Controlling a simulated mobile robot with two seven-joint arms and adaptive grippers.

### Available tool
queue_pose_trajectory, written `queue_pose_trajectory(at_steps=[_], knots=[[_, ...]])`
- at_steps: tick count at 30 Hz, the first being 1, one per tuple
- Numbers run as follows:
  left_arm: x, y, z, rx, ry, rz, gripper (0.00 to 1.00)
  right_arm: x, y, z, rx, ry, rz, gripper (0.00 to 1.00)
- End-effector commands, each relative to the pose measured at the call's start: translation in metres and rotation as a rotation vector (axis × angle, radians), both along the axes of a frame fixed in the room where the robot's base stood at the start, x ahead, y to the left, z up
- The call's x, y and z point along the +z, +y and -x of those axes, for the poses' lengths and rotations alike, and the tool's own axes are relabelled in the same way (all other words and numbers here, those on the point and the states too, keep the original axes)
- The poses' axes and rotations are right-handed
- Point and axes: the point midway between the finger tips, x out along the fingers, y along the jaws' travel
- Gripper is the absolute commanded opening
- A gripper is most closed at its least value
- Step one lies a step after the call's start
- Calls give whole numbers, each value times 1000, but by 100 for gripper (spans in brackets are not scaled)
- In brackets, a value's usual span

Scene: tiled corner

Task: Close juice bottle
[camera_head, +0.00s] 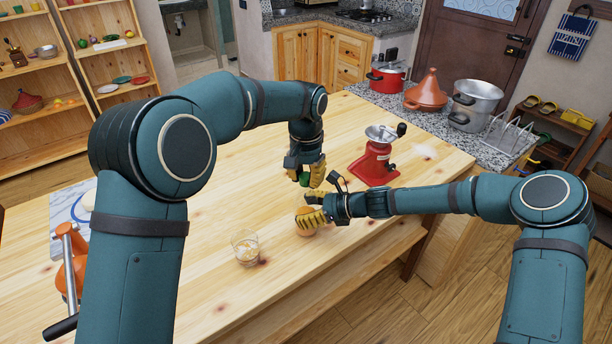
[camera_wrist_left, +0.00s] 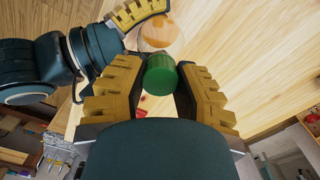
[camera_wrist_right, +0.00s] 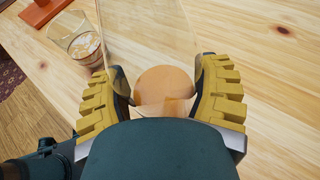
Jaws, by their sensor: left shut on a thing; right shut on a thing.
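The juice bottle (camera_head: 303,228) stands on the wooden table, clear with orange juice low inside. It shows in the right wrist view (camera_wrist_right: 165,82) between the fingers and in the left wrist view (camera_wrist_left: 158,33). My right gripper (camera_head: 308,213) is shut around the bottle's body. My left gripper (camera_head: 310,177) is above it, pointing down, shut on a green cap (camera_head: 304,180). The cap (camera_wrist_left: 160,75) sits between both yellow fingers in the left wrist view, in front of the bottle. I cannot tell whether the cap touches the bottle's mouth.
A glass with a light brown drink (camera_head: 246,250) stands left of the bottle near the front edge. A red grinder (camera_head: 376,163) stands behind to the right. An orange device with a lever (camera_head: 68,270) is at the left end. The table's middle is clear.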

Motion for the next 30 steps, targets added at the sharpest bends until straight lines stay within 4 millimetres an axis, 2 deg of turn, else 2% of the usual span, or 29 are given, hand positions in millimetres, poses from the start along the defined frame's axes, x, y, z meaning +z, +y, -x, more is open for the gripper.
queue_pose_trajectory(at_steps=[2,7,8,9,20,30], knots=[[-1,1,0,-113,0,0,0,2,1,0,1,-3,-2,0],[-1,0,0,-123,1,-2,0,2,1,0,1,-3,-2,0],[-1,0,0,-122,1,-2,41,2,1,0,1,-3,-2,0],[-1,0,0,-122,1,-2,54,2,0,0,1,-3,-2,0],[3,0,0,-119,-1,-1,54,2,0,0,0,-1,-2,0],[41,0,0,-120,-2,0,54,1,0,0,0,-1,-2,0]])
